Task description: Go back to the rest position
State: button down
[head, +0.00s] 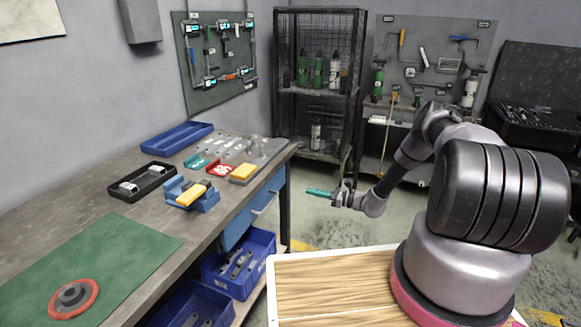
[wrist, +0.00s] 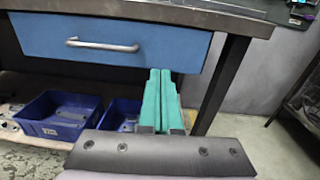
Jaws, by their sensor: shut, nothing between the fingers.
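My gripper (head: 320,193) has teal fingers and hangs in the air to the right of the workbench in the head view. It points left toward the bench and is apart from it. In the wrist view the teal fingers (wrist: 162,100) lie side by side, shut and empty. Behind them are the blue drawer (wrist: 110,45) and the dark bench leg (wrist: 220,85).
The workbench (head: 222,228) holds a black tray (head: 143,182), blue trays, a green mat (head: 95,265) and a red-rimmed disc (head: 73,298). Blue bins (head: 240,265) stand below it. A wire shelf (head: 318,80) stands behind. Floor between bench and shelf is clear.

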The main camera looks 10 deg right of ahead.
jog(key=s+a+r+n+g+h, duration=0.1)
jog(key=s+r+n+g+h, duration=0.2)
jog(key=r, duration=0.9)
jog(key=s+r+n+g+h, duration=0.1)
jog(key=s+r+n+g, duration=0.15)
jog(key=r+n, duration=0.7)
jog(key=s+a+r+n+g+h, duration=0.1)
jog(key=s+r+g+h, duration=0.2)
jog(key=r, duration=1.2)
jog(key=s+d+r+n+t+h, duration=0.2)
jog(key=s+r, duration=0.7)
jog(key=s, duration=0.5)
jog(key=s+d+r+n+t+h, duration=0.3)
jog(key=s+r, duration=0.7)
jog(key=s, duration=0.4)
jog(key=d+t+h, duration=0.1)
jog(key=d+t, duration=0.1)
jog(key=shift+s+d+r+h, duration=0.25)
jog(key=shift+s+d+h, duration=0.05)
jog(key=shift+s+h, duration=0.1)
jog(key=shift+n, duration=0.25)
